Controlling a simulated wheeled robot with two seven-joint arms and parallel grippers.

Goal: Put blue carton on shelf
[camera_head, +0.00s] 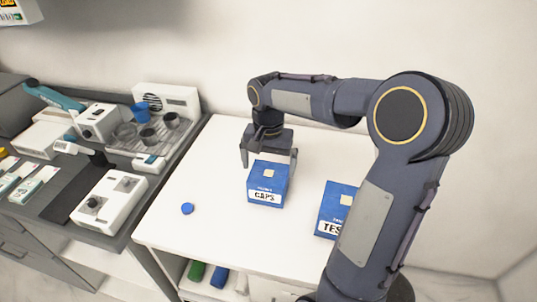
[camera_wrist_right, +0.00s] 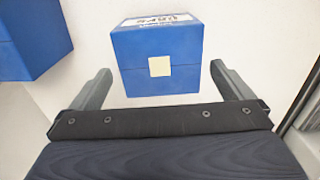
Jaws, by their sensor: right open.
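A blue carton labelled CAPS (camera_head: 266,187) stands on the white table. It also shows in the right wrist view (camera_wrist_right: 157,75), ahead of the fingers. A second blue carton, its label partly hidden and starting TES (camera_head: 331,212), stands to the right, partly behind my right arm; a blue box shows at the left edge of the wrist view (camera_wrist_right: 28,40). My right gripper (camera_head: 269,160) is open above and behind the CAPS carton. Its fingers (camera_wrist_right: 156,87) are spread wider than the carton, with nothing held. My left gripper is out of view.
The white table (camera_head: 172,226) has free room at its left front, with a small blue cap (camera_head: 187,208) there. A shelf under the table holds a green item (camera_head: 196,271) and a blue item (camera_head: 219,277). A grey counter with devices and a cup rack stands left.

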